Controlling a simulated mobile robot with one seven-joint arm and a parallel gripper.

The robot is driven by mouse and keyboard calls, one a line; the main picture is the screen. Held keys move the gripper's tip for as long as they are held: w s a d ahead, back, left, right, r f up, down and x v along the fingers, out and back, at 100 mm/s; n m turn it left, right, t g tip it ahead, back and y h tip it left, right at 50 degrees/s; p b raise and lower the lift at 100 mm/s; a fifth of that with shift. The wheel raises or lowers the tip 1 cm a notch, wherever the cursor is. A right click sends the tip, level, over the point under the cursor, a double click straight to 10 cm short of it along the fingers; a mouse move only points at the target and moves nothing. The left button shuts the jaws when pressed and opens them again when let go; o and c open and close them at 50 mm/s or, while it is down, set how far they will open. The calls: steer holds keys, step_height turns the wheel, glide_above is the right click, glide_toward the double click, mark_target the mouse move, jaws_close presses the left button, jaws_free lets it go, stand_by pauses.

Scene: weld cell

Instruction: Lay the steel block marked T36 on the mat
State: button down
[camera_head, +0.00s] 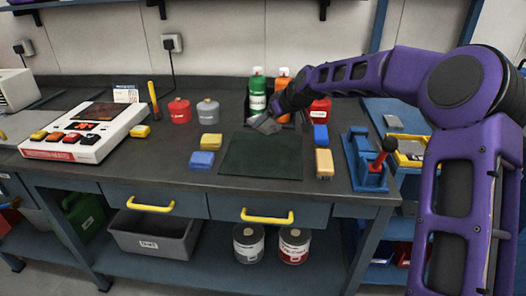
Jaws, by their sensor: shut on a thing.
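A dark green mat (262,158) lies flat near the middle of the bench. My gripper (273,115) is at the mat's back edge, at the end of my purple arm reaching in from the right. It is shut on a grey, steel-looking block (263,124). The block looks tilted, and I cannot tell whether it touches the mat or hangs above it. Its marking is too small to read. The fingertips are small and partly merge with the dark background.
Yellow (211,141) and blue (202,160) blocks lie left of the mat; blue (320,134) and tan (324,162) blocks lie right. Green (257,95) and orange (283,90) bottles stand behind. A blue lever fixture (367,165) stands at the right. Most of the mat is clear.

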step_height(320, 180, down, 9)
steer(key=shift+w+f+b, duration=0.1)
steer(key=shift+b, duration=0.5)
steer(key=shift+f, duration=0.2)
jaws_free()
steer(key=shift+f, duration=0.1)
steer(key=shift+r, duration=0.25)
steer(key=p+v, duration=0.1)
steer(key=v, duration=1.1)
